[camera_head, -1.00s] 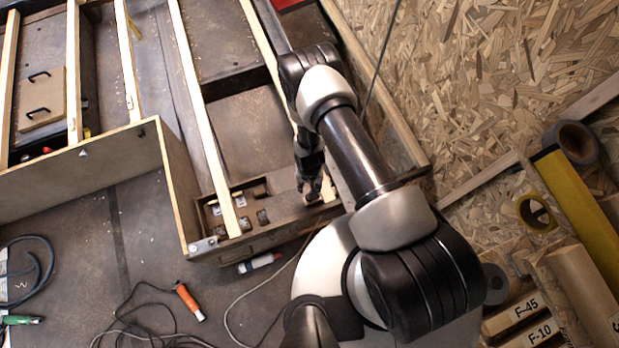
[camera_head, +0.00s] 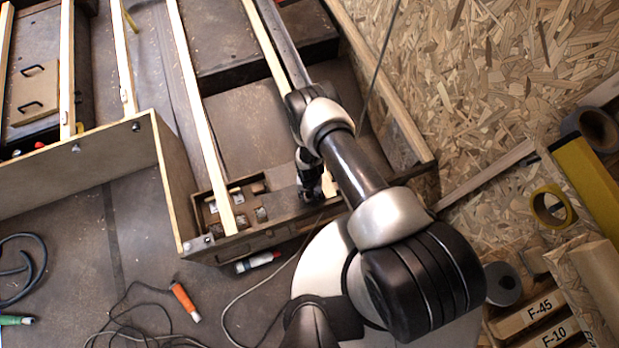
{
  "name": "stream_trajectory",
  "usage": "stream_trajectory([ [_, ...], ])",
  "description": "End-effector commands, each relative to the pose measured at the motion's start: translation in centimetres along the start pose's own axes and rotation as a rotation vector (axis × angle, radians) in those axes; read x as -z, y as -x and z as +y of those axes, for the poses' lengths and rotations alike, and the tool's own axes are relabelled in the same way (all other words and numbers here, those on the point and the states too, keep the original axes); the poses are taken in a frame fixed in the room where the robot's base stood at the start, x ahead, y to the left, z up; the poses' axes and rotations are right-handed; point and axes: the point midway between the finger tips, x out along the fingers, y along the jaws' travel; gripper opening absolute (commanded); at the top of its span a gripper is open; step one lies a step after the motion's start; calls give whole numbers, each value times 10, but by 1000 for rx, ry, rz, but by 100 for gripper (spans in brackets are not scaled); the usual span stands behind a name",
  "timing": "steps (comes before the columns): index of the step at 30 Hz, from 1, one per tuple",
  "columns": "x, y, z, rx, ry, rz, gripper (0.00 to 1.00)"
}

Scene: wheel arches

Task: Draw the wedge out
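My gripper (camera_head: 312,196) points down at the right part of a shallow wooden tray (camera_head: 270,238), close to its front wall. It is small and dark here, and I cannot tell whether its fingers are open or shut, or whether they touch anything. A pale wooden piece (camera_head: 328,184) shows just right of the gripper, partly hidden by my arm; I cannot tell whether it is the wedge. Several small blocks (camera_head: 261,214) sit in the left part of the tray, apart from the gripper. No wedge can be made out for certain.
Long pale slats (camera_head: 200,110) run away from the tray. A wooden panel (camera_head: 90,165) stands at the left. Tape rolls (camera_head: 550,205) and labelled blocks (camera_head: 527,316) lie right.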

Motion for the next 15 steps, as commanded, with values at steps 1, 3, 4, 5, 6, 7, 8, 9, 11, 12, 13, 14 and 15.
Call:
stream_trajectory([
  [1,0,0,0,0,0,0,36],
  [3,0,0,0,0,0,0,33],
  [4,0,0,0,0,0,0,31],
  [5,0,0,0,0,0,0,29],
  [6,0,0,0,0,0,0,26],
  [7,0,0,0,0,0,0,24],
  [8,0,0,0,0,0,0,22],
  [9,0,0,0,0,0,0,19],
  [11,0,0,0,0,0,0,15],
  [12,0,0,0,0,0,0,13],
  [13,0,0,0,0,0,0,11],
  [14,0,0,0,0,0,0,9],
  [15,0,0,0,0,0,0,6],
])
